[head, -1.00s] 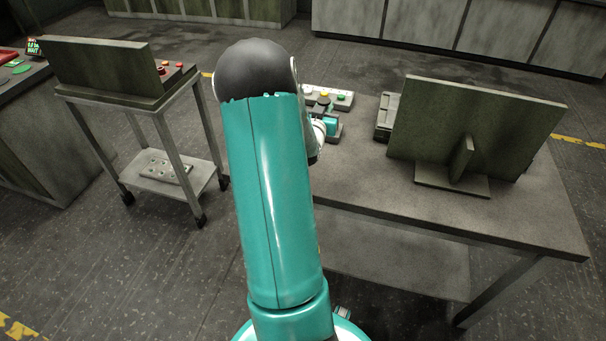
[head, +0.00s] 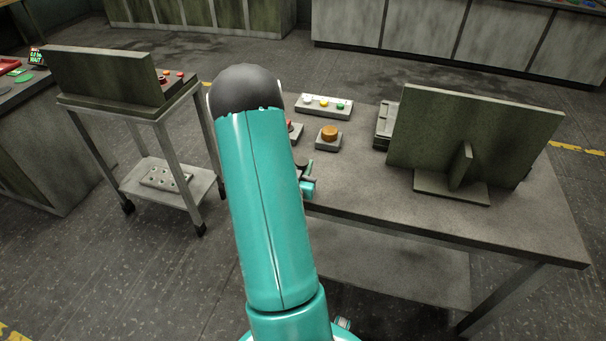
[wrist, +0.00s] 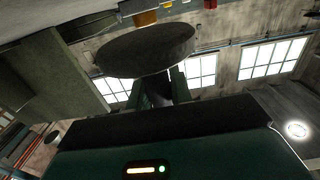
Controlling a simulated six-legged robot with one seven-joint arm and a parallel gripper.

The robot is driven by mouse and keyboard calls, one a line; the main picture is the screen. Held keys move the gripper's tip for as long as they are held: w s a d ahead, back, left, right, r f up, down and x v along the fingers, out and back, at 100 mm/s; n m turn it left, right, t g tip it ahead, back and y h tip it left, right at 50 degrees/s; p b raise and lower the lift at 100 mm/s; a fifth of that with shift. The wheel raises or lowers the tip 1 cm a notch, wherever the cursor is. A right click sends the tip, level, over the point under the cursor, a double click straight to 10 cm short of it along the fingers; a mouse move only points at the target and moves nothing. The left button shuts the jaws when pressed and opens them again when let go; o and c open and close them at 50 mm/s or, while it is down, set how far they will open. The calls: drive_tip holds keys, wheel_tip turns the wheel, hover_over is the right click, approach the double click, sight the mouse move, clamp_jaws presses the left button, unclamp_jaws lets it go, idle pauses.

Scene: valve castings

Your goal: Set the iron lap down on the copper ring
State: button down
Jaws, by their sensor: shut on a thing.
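My gripper (wrist: 162,88) is shut on a dark, round, flat disc, the iron lap (wrist: 147,52), which fills the upper middle of the wrist view. In the head view my gripper (head: 308,182) is a small teal part beside my arm, near the front left of the table; my arm hides most of it and the lap cannot be made out there. I see no clear copper ring. An orange-brown round piece (head: 329,132) sits on a small grey block on the table, back from my gripper; I cannot tell whether a ring is hidden behind my arm.
The grey table (head: 400,215) holds a strip of coloured buttons (head: 324,105) at the back and a standing green-grey panel (head: 470,135) at the right. A red-topped block (head: 294,131) shows beside my arm. A cart (head: 115,110) with another panel stands left. The table's front middle is clear.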

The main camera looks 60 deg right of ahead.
drive_tip(key=shift+f, duration=1.5)
drive_tip(key=shift+f, duration=0.15)
drive_tip(key=c, duration=1.3)
unclamp_jaws()
drive_tip(key=shift+o, duration=0.2)
